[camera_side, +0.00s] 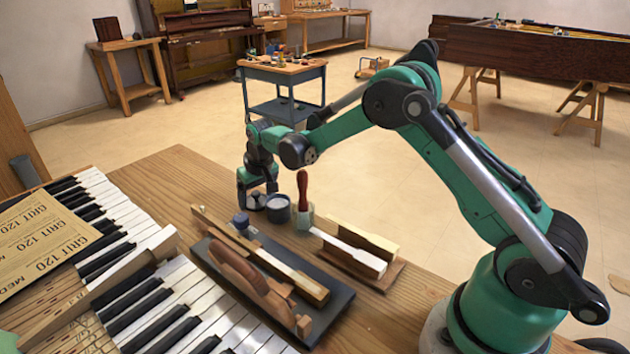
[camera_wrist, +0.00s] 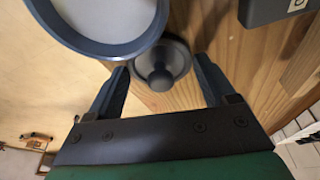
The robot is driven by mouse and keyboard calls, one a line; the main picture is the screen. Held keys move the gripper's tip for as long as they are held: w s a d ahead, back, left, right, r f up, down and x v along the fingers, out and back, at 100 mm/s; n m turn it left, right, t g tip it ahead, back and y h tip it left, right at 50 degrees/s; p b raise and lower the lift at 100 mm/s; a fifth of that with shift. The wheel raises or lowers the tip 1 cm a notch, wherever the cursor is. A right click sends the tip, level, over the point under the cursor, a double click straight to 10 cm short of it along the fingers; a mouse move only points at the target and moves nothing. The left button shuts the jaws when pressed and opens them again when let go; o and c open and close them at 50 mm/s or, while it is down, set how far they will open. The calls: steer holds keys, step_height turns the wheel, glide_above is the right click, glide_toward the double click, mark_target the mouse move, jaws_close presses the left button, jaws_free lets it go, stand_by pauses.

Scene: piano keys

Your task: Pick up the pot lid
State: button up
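The pot lid (camera_wrist: 178,57) is a small grey disc with a round dark knob. In the wrist view it lies on the wooden bench, close beside the pot, whose rim overlaps its edge in the picture. The pot (camera_wrist: 146,38) is dark blue-grey with pale contents; it also shows in the side view (camera_side: 278,216). My gripper (camera_wrist: 162,66) is open, with one finger on each side of the lid's knob and a visible gap on both sides. In the side view my gripper (camera_side: 259,202) points down beside the pot, low over the bench; the lid is mostly hidden there.
A red-handled tool (camera_side: 302,190) stands in a glass just right of the pot. A small blue-grey cylinder (camera_side: 241,221) is in front of my gripper. Piano keys (camera_side: 150,290), a dark tray (camera_side: 325,318) and a small wooden stand (camera_side: 385,275) are nearer the camera.

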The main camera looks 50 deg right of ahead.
steer(key=shift+c, duration=0.7)
steer(key=shift+r, duration=0.15)
step_height(320, 180, up, 19)
glide_toward(257, 194)
steer(key=s+r, duration=0.1)
steer(key=s, duration=0.3)
steer(key=shift+d+f, duration=0.15)
steer(key=shift+f, duration=1.35)
steer(key=shift+d+f, duration=0.1)
steer(key=shift+f, duration=1.45)
steer(key=shift+f, duration=0.15)
steer(key=o, duration=1.1)
